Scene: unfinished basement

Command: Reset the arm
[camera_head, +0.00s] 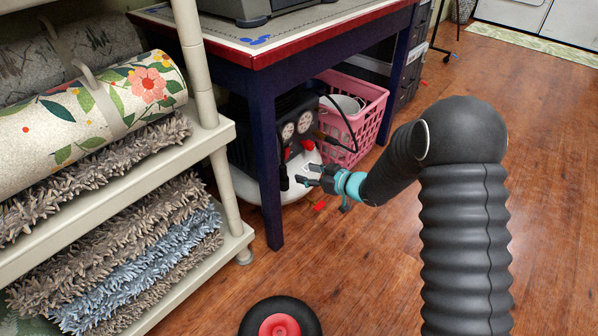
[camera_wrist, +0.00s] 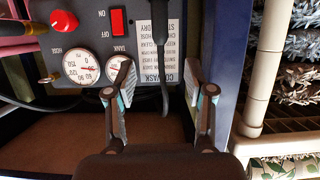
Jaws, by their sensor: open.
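My arm reaches forward from the right in the head view. My gripper (camera_head: 309,175) is near the front of a compressor (camera_head: 288,125) under the table. In the wrist view my gripper (camera_wrist: 161,80) is open, with its two fingers apart and nothing held between them. The compressor panel (camera_wrist: 134,40) fills the view beyond the fingers, upside down. It has a red switch (camera_wrist: 118,21), two gauges, a label and a dark cable. One gauge is partly hidden behind the left finger.
A dark blue table (camera_head: 262,140) with a red edge stands above the compressor. A pink basket (camera_head: 372,110) is to its right. A shelf (camera_head: 225,130) with rolled rugs is on the left. A red-hubbed wheel (camera_head: 280,322) is at the bottom. Wooden floor at right is clear.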

